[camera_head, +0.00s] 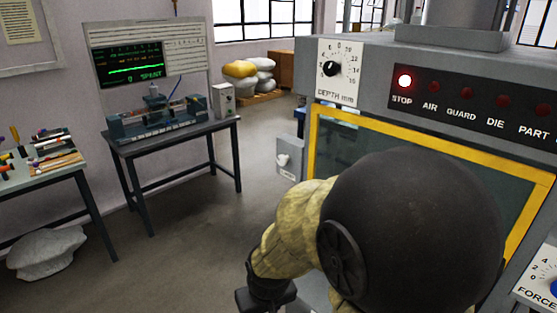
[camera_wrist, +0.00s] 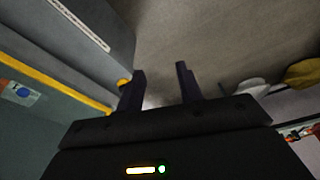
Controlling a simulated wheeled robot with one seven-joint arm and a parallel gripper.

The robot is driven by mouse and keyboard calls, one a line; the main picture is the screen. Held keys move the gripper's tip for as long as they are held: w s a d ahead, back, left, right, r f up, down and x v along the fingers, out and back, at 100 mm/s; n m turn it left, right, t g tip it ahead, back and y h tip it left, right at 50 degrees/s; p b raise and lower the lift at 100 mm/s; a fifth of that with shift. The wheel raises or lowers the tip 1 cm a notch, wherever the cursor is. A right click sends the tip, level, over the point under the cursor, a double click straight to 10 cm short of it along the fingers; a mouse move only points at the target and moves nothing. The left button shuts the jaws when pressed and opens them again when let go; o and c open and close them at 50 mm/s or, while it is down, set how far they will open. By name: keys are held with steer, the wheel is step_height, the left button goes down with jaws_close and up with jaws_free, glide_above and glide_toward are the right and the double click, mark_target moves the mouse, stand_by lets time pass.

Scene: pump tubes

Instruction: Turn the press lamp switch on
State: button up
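The lamp switch (camera_head: 283,160) is a small pale lever on a grey box (camera_head: 289,174) at the left side of the press, with a label below it too small to read surely. My gripper (camera_wrist: 160,86) is open in the wrist view, its two dark fingers apart with nothing between them. In the head view my gripper (camera_head: 265,296) is at the bottom edge, below and apart from the switch; its fingertips are not clear there. I cannot make out the switch in the wrist view.
The press has a yellow-framed guard (camera_head: 312,150), a lit red STOP lamp (camera_head: 405,81) and a depth dial (camera_head: 331,69). A bench with a test rig (camera_head: 157,119) stands at left. A grey sack (camera_head: 46,252) lies on the floor. The floor between is clear.

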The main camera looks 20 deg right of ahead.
steer(key=shift+o, duration=0.4)
steer(key=shift+s+a, duration=0.1)
steer(key=shift+s, duration=0.05)
steer(key=o, duration=0.3)
steer(key=w+d+r+n+g+h+p, duration=0.1)
steer(key=w+d+r+n+h+p, duration=0.3)
steer(key=w+n, duration=0.35)
steer(key=w+d+r+n+g+h+p, duration=0.1)
steer(key=w+d+n+g+h+p, duration=0.15)
steer(key=w+n+h, duration=0.4)
steer(key=w+a+r+n+t+h+p, duration=0.1)
steer(key=w+r+n+t+h, duration=0.1)
steer(key=w, duration=0.3)
steer(key=w+a+r+n+t+h+p, duration=0.1)
steer(key=w+r+n+t+h+p, duration=0.1)
steer(key=w, duration=0.4)
steer(key=w+a+r+n+t+h+p, duration=0.1)
steer(key=w+r+n+t+h, duration=0.1)
steer(key=w, duration=0.4)
steer(key=shift+w+r+n+t+h, duration=0.2)
steer(key=shift+r+n+t, duration=0.35)
steer(key=shift+r+n, duration=0.45)
steer(key=shift+p, duration=0.3)
